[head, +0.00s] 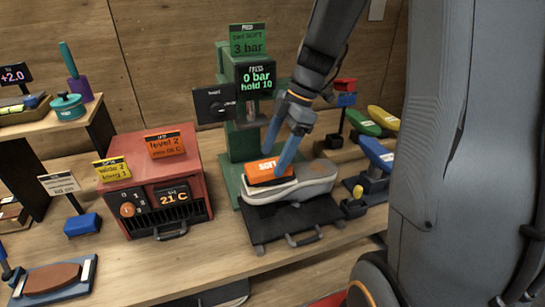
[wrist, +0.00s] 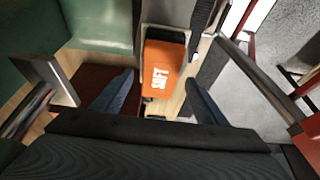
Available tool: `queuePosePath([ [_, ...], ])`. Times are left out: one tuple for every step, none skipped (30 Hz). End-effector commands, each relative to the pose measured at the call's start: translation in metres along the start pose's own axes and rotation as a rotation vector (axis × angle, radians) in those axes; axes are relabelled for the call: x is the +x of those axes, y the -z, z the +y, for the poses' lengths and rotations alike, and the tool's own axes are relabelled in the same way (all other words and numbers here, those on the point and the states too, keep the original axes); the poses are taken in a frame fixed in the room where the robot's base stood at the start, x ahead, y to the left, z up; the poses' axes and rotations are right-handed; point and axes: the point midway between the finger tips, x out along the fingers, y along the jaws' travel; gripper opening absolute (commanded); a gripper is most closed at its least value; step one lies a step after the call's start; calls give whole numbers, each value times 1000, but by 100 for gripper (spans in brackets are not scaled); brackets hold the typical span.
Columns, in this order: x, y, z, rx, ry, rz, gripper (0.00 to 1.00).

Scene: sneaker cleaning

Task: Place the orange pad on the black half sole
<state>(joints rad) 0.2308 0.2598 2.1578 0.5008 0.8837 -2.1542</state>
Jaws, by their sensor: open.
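The orange pad (head: 268,171), marked SOFT, rests on a pale grey sole-shaped piece (head: 315,181) at the green press. It also shows in the wrist view (wrist: 165,67), beyond my fingertips. My gripper (head: 277,160) is over the pad with its blue fingers spread. In the wrist view the fingers (wrist: 160,92) stand apart with nothing clamped between them. I cannot clearly pick out a black half sole; what lies directly under the pad is mostly hidden.
The green press (head: 232,125) stands behind, with a black tray (head: 277,228) at its front. A red heater box (head: 190,168) stands to the left. A blue fixture (head: 376,165) stands close on the right. The wooden bench (head: 215,255) is clear in front.

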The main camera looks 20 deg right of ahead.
Motion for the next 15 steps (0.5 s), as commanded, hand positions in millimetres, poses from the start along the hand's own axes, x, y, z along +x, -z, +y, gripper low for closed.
queuePosePath([
  [-12, 1, 0, 0, -2, 0, 67],
  [-17, 1, 0, 0, -2, 0, 67],
  [-24, 1, 0, 0, -3, 0, 67],
  [-29, 1, 0, 1, -3, 0, 67],
  [-34, 1, 0, 1, -2, 1, 67],
  [-40, 1, 0, 1, -2, 1, 67],
  [-43, 1, 0, 1, -2, 1, 67],
  [-47, 1, 0, 1, -3, 0, 67],
  [-51, 1, 0, 0, -3, -1, 67],
  [-53, 0, 1, 0, -4, -1, 67],
  [-55, 0, 1, 0, -6, -2, 67],
  [-56, -1, 1, 1, -6, -2, 67],
  [-56, -1, 1, 4, -5, -3, 67],
  [-56, -1, 0, 10, -5, -5, 67],
  [-54, -1, 0, 24, -4, -9, 67],
])
